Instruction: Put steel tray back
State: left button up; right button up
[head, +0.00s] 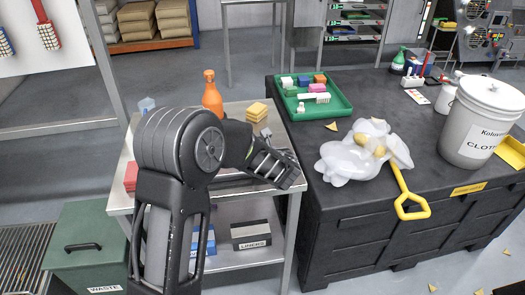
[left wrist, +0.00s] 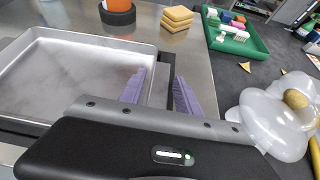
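The shallow steel tray (left wrist: 75,75) lies on the metal table in the left wrist view, with its bare floor empty. A black upright handle or bar (left wrist: 166,72) stands at its right side. My left gripper (left wrist: 160,95) has its two purple fingers on either side of this bar, with a gap showing between them; firm contact is not visible. In the head view my left gripper (head: 275,168) is over the table's right side, and my arm hides most of the tray. My right gripper is not in view.
On the metal table (head: 232,108) stand an orange bottle (head: 211,95) and yellow sponges (head: 257,112). The black bench to the right holds a green tray (head: 340,105), a clear bag (head: 350,160), a yellow-handled tool (head: 412,205) and a white bucket (head: 480,125). A green waste bin (head: 85,250) stands at left.

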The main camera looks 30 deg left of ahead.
pick_arm(q)
jog(key=shift+o, duration=0.6)
jog(key=v, duration=1.2)
